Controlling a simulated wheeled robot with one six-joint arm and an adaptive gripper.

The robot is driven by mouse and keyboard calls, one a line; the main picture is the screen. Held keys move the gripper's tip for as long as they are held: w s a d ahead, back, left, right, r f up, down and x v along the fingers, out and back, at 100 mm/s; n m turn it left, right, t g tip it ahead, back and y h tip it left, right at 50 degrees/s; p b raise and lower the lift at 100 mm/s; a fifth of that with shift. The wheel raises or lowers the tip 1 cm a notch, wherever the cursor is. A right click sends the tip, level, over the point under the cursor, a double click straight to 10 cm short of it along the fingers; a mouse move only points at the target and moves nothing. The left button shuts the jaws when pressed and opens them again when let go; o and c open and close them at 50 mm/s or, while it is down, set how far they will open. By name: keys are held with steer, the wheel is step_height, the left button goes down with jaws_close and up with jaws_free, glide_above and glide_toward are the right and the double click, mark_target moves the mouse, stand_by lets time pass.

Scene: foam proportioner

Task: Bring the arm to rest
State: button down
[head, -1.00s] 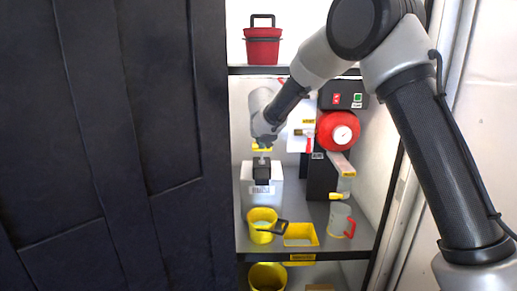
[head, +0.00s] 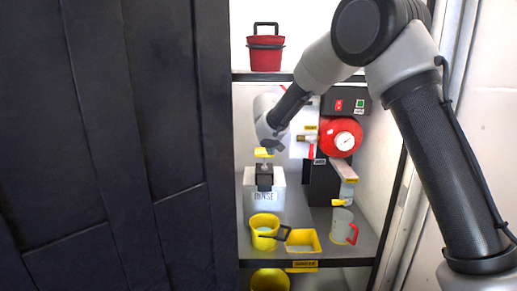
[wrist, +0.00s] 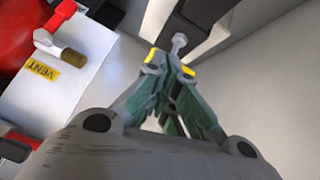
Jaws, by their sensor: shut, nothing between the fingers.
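My arm reaches from the right into the shelf alcove. My gripper (head: 265,153) is in front of the back of the shelf, above the white box marked RINSE (head: 264,199), with a dark part on the box just below it. In the wrist view my gripper (wrist: 170,65) has its yellow-tipped fingers together with nothing held between them. A small grey bolt-like piece (wrist: 179,43) shows just beyond the fingertips; I cannot tell whether they touch it.
A red tank with a gauge (head: 340,137) stands right of my gripper. A yellow jug (head: 264,232), a yellow tray (head: 302,241) and a grey cup with a red handle (head: 343,226) stand on the shelf. A red bucket (head: 265,54) is above. A dark door (head: 110,150) fills the left.

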steer(key=s+d+n+g+h, duration=0.2)
steer(key=s+d+g, duration=0.4)
steer(key=s+d, duration=1.45)
steer(key=s+d+r+m+y, duration=0.1)
steer(key=s+d, duration=0.4)
steer(key=s, duration=0.9)
steer(key=s+d+r+m+t+y, duration=0.1)
steer(key=s+d+r, duration=0.4)
steer(key=s, duration=0.9)
steer(key=shift+s+d+r+m+y, duration=0.2)
steer(key=shift+r+m+y, duration=0.35)
steer(key=shift+m, duration=0.55)
